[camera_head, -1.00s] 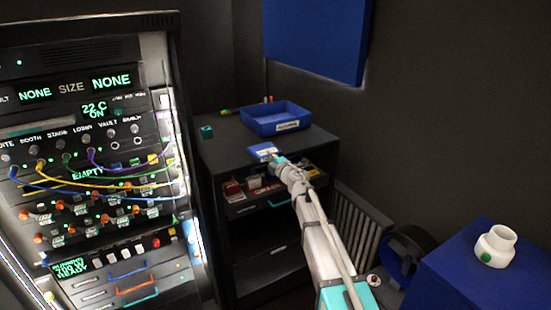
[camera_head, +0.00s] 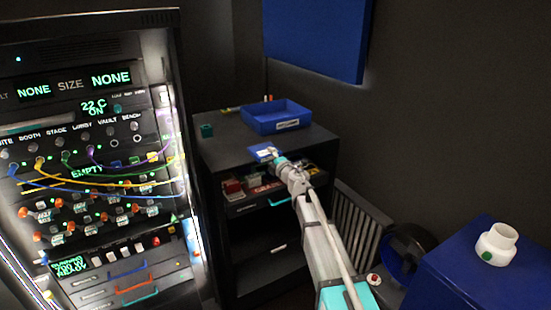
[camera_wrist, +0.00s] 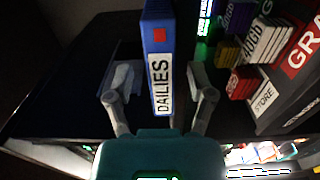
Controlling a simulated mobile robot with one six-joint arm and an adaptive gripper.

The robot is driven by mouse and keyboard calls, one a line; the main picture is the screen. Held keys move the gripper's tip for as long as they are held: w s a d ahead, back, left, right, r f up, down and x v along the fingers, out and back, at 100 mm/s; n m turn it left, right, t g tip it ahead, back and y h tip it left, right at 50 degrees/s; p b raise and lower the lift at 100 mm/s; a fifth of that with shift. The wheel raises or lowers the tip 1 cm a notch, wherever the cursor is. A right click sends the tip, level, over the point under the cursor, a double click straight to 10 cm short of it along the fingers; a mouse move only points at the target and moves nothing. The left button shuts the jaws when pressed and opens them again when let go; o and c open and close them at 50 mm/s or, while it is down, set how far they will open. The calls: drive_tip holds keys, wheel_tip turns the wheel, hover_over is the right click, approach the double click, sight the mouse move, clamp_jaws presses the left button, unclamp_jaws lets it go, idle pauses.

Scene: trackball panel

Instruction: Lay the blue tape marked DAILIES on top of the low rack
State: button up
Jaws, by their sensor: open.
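The blue tape (camera_wrist: 159,50) with a white DAILIES label and a red square lies between the two fingers of my gripper (camera_wrist: 160,92) in the wrist view. The fingers stand apart, with a gap showing on the tape's right side. In the head view the tape (camera_head: 262,152) is at the front edge of the top of the low rack (camera_head: 225,152), and my gripper (camera_head: 278,161) reaches it from the front right. It appears to rest on the top, though the gripper partly hides it.
A blue tray (camera_head: 262,124) and a small green box (camera_head: 206,130) stand farther back on the rack top. An open drawer (camera_head: 257,198) of boxes is below the front edge. A lit patch panel (camera_head: 100,150) stands left; a white jar (camera_head: 496,245) stands right.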

drive_tip(key=shift+s, duration=0.1)
drive_tip(key=v, duration=1.1)
drive_tip(key=shift+s+d, duration=0.25)
drive_tip(key=shift+d, duration=0.05)
drive_tip(key=o, duration=0.4)
idle(0.3)
